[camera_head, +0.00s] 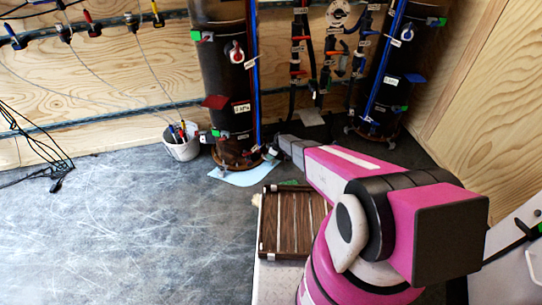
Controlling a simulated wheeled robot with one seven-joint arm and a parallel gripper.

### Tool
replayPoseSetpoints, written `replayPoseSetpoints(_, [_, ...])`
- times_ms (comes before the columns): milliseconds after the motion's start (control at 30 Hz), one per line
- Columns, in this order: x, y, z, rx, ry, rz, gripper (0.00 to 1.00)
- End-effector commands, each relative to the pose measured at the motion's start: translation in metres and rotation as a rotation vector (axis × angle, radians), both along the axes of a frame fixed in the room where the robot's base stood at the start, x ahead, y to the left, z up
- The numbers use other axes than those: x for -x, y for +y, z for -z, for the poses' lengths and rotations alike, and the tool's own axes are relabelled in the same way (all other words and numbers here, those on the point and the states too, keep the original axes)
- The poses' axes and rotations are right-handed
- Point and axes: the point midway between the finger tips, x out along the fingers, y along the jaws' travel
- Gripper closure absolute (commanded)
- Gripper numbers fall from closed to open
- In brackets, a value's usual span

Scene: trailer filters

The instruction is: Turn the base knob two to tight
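Two tall dark filter columns stand against the plywood wall, a left one (225,75) and a right one (398,65). The left column's round brown base (235,158) rests on the floor over a pale blue sheet. My gripper (270,151) is low, close to the right side of this base. Its fingertips are small and partly lost against the dark hoses, so contact and opening cannot be told. Small knobs at the bases are too small to tell apart, and I cannot tell which is base knob two.
A white bucket with tools (182,148) stands left of the left column. A wooden slatted crate (290,222) lies in front, beside my arm. Hoses and valves (320,60) fill the gap between columns. Black cables (45,150) lie far left.

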Motion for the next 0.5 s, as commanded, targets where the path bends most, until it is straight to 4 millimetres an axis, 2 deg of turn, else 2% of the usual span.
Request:
replayPoseSetpoints(167, [0.0003,-0.0002,-0.0001,0.0,0.0,0.0,0.62])
replayPoseSetpoints(300, [0.0003,-0.0002,-0.0002,0.0,0.0,0.0,1.0])
replayPoseSetpoints(500, [0.0004,-0.0003,-0.0003,0.0,0.001,0.002,1.0])
